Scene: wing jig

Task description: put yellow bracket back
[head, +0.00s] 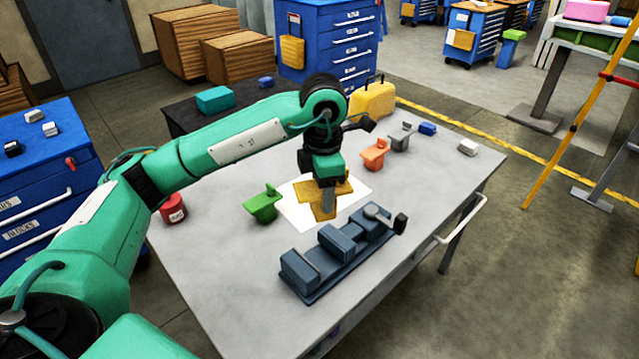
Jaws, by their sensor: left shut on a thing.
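The yellow bracket (318,208) is on or just above a white sheet (297,213) in the middle of the grey table (215,275). My left gripper (326,198) points down over the bracket and is shut on it. The gripper hides part of the bracket, and I cannot tell whether the bracket touches the sheet. My right gripper is not in view.
A green bracket (262,205) stands left of the sheet. An orange bracket (375,155) and a grey bracket (402,138) stand behind right. A dark blue jig (335,255) lies in front. A red can (172,208) stands at the left edge. The table's front left is clear.

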